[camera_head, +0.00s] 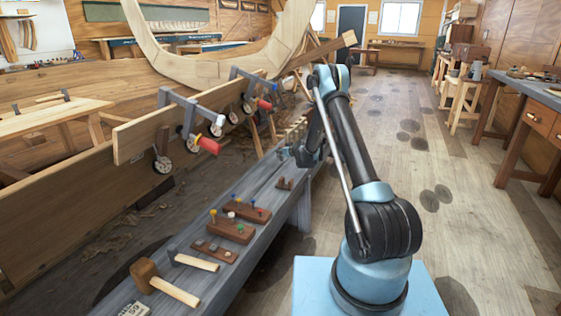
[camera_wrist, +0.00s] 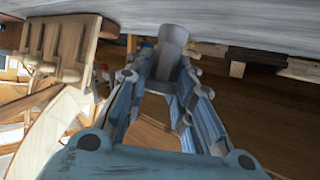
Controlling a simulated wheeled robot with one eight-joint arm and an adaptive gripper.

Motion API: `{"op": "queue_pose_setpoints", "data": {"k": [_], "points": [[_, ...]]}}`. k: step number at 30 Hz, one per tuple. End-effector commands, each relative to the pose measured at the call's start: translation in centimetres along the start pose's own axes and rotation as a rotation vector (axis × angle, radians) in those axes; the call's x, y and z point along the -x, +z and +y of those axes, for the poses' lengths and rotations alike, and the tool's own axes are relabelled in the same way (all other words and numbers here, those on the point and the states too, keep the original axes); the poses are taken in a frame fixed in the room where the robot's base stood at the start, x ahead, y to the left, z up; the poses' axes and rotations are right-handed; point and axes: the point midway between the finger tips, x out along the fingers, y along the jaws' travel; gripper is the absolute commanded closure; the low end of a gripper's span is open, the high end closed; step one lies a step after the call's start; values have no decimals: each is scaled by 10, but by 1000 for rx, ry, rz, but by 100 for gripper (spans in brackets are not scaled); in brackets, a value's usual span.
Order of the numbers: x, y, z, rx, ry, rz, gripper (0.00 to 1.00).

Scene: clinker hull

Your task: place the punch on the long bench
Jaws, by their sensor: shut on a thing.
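My gripper (camera_wrist: 163,78) is shut on a grey, round-ended piece, which I take to be the punch (camera_wrist: 172,42). The punch sticks out beyond the fingertips in the wrist view. In the head view my gripper (camera_head: 308,152) is small, dark and partly hidden by my arm, over the far part of the long grey bench (camera_head: 283,206); the punch cannot be made out there. A grey surface (camera_wrist: 230,12) crosses the top of the wrist view, close to the punch's end. I cannot tell whether they touch.
A mallet (camera_head: 160,284), a hammer (camera_head: 195,261) and wooden blocks with coloured pegs (camera_head: 232,229) occupy the near bench. A small brown block (camera_head: 285,184) lies farther along. A slotted wooden rack (camera_wrist: 62,48) is close to my gripper. Clamped planking runs alongside the bench.

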Motion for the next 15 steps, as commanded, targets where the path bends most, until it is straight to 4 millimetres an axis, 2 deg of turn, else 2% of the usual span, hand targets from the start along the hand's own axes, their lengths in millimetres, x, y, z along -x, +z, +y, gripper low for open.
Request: {"op": "queue_pose_setpoints", "data": {"k": [9, 15], "points": [[-14, 30, -1, 0, 0, 0, 100], [-15, 31, -1, 0, 1, 0, 100]]}}
